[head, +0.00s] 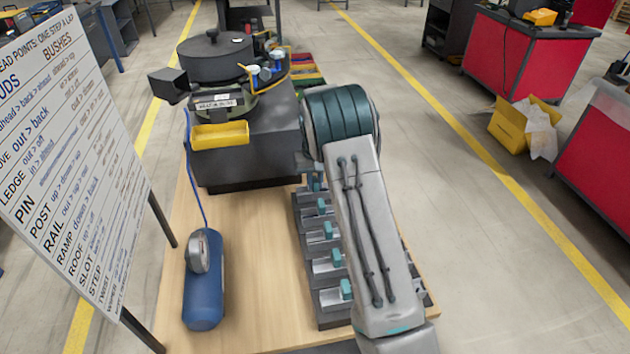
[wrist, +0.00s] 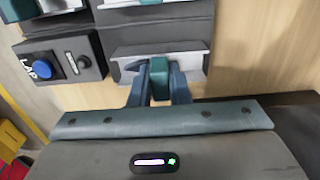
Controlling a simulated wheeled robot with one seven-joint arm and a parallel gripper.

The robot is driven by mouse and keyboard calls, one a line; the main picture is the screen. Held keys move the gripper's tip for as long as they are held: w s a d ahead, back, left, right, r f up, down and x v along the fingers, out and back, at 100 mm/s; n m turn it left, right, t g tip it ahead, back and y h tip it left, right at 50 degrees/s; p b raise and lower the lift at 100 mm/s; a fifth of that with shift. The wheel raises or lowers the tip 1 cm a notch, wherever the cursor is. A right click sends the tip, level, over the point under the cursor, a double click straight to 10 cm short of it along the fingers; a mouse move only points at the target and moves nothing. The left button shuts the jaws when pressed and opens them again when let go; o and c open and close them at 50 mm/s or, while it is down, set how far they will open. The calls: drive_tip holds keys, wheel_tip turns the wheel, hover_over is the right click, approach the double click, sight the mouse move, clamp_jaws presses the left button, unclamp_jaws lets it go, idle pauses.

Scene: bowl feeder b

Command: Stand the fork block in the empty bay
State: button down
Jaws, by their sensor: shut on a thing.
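In the wrist view my gripper (wrist: 159,76) is shut on a teal block (wrist: 159,80), with one dark finger on each side of it. The block is in front of a pale metal bay (wrist: 202,62) of the dark rack. Its lower part is hidden, so I cannot tell its fork shape or whether it touches the bay. In the head view my arm covers the gripper and the right side of the rack (head: 330,322). Several bays there show teal pieces, such as one low in the row (head: 346,289). I cannot tell which bay is empty.
A blue tank with a gauge (head: 204,295) stands left on the wooden table (head: 262,255). The black bowl feeder (head: 215,58) with a yellow tray (head: 220,135) is at the back. A box with a blue button (wrist: 74,65) is beside the bays. Wood between tank and rack is clear.

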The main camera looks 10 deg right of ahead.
sight(315, 180)
drive_tip(key=shift+f, duration=0.3)
drive_tip(key=c, duration=1.4)
unclamp_jaws()
drive_tip(key=shift+o, duration=0.2)
wheel_tip(315, 180, up, 12)
drive_tip(key=b, duration=0.1)
drive_tip(key=s+r, duration=0.7)
drive_tip(key=s, duration=0.1)
drive_tip(key=s+t, duration=0.3)
drive_tip(key=s, duration=2.6)
drive_tip(key=shift+r, duration=0.25)
